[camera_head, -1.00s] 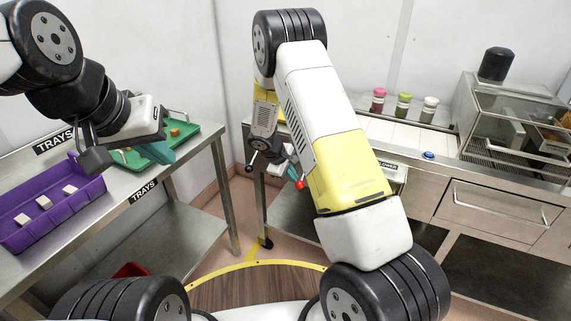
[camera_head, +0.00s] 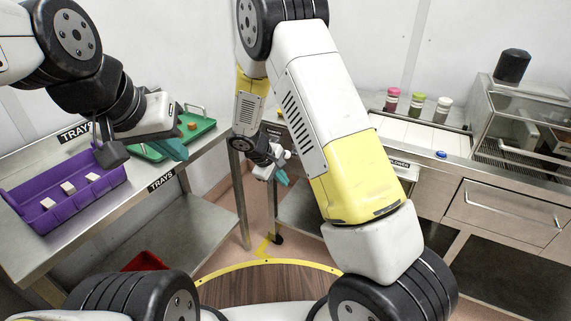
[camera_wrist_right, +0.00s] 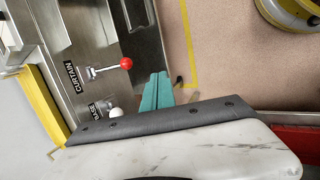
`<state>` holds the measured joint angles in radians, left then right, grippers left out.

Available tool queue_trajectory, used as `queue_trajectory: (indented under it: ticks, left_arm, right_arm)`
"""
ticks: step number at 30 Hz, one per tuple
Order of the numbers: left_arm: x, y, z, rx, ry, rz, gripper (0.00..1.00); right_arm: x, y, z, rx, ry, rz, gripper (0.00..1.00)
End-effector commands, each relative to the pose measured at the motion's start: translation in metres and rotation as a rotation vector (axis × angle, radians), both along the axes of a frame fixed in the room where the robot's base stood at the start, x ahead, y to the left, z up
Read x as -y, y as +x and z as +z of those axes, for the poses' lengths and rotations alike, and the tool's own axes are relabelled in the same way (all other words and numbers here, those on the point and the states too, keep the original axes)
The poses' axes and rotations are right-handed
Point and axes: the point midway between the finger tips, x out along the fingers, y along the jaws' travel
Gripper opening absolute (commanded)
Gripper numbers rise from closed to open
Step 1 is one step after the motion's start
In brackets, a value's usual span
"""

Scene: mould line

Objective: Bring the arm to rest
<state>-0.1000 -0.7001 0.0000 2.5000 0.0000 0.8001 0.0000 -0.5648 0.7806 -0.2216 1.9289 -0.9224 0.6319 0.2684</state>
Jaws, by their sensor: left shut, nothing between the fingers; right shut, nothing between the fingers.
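My right gripper (camera_head: 281,178) hangs in front of the steel bench at the middle of the head view, with its teal fingers pointing down. In the right wrist view its fingers (camera_wrist_right: 157,92) are together and empty, over the gap between the bench front and the floor. My left gripper (camera_head: 176,150) is over the trays table at the left, beside the green tray (camera_head: 202,128). Its teal fingers look closed, with nothing seen between them. Part of the left gripper is hidden by its own wrist.
A purple tray (camera_head: 100,200) with several white blocks stands on the trays table (camera_head: 75,236). In the wrist view, a red-knobbed lever (camera_wrist_right: 126,63) labelled CURTAIN and a white-knobbed lever (camera_wrist_right: 116,112) stick out from the bench. A red bin (camera_head: 146,261) sits low. Three capped jars (camera_head: 417,106) stand at the back.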

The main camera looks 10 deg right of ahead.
Motion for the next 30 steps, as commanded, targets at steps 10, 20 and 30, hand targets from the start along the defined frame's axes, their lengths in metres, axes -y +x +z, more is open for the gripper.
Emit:
queue_trajectory:
  ticks: [10, 20, 30]
  left_arm:
    - [0.0, 0.0, 0.0, 0.0, 0.0, 0.0, 0.0]
    - [0.0, 0.0, 0.0, 0.0, 0.0, 0.0, 0.0]
    - [0.0, 0.0, 0.0, 0.0, 0.0, 0.0, 0.0]
  right_arm:
    - [-0.005, -0.005, 0.003, -0.001, -0.001, 0.0, 0.0]
    - [0.01, -0.014, 0.045, 0.028, 0.08, -0.095, 0.0]
    - [0.057, -0.082, 0.174, 0.113, 0.381, -0.389, 0.0]
